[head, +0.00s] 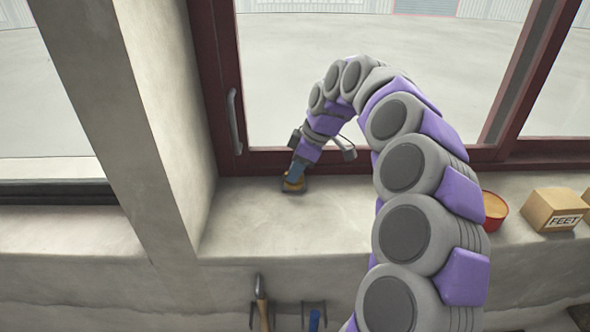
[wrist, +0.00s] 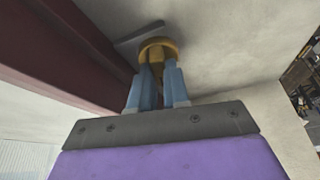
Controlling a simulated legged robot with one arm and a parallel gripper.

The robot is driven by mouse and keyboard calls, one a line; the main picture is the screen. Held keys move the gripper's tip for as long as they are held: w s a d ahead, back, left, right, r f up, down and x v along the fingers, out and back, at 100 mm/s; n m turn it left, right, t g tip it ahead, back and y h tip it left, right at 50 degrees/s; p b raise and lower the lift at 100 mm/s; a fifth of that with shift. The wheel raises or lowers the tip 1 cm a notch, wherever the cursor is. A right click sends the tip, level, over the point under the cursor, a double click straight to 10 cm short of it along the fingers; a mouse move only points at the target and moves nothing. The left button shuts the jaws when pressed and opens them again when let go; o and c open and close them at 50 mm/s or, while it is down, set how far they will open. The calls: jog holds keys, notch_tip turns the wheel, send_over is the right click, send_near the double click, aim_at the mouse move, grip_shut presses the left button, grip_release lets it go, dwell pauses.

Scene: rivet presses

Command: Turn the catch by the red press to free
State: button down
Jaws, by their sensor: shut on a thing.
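A brass-coloured round piece (wrist: 158,46) on a grey flat plate (wrist: 137,38) sits on the concrete sill near the dark red window frame. I take it for the catch; I see no words or marks that tell its setting. It also shows in the head view as a small orange-brown piece (head: 292,184). My gripper (wrist: 157,68) is shut on its narrow brass stem, with a blue finger on each side. In the head view my gripper (head: 295,173) points down at the sill. I cannot make out a red press in either view.
The concrete sill (head: 250,225) is bare around the gripper. A window handle (head: 234,122) is on the frame to the left. A red round tin (head: 494,210) and a cardboard box marked FEET (head: 557,209) stand at the right. Tools (head: 261,300) hang below the sill.

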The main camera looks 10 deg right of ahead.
jog(key=shift+w+n+g, duration=0.1)
jog(key=shift+n+g, duration=0.3)
jog(key=shift+n, duration=0.8)
jog(key=shift+r, duration=0.1)
jog(key=c, duration=1.1)
grip_release()
jog(key=shift+d, duration=0.1)
jog(key=shift+b+v, duration=0.45)
jog(key=shift+v, duration=1.9)
jog(key=shift+d+r+y+p, duration=0.15)
jog(key=shift+d+r+p, duration=0.15)
jog(key=shift+r, duration=0.3)
jog(key=shift+d+r+y+p, duration=0.15)
jog(key=shift+d+r+p, duration=0.2)
jog(key=shift+r, duration=0.25)
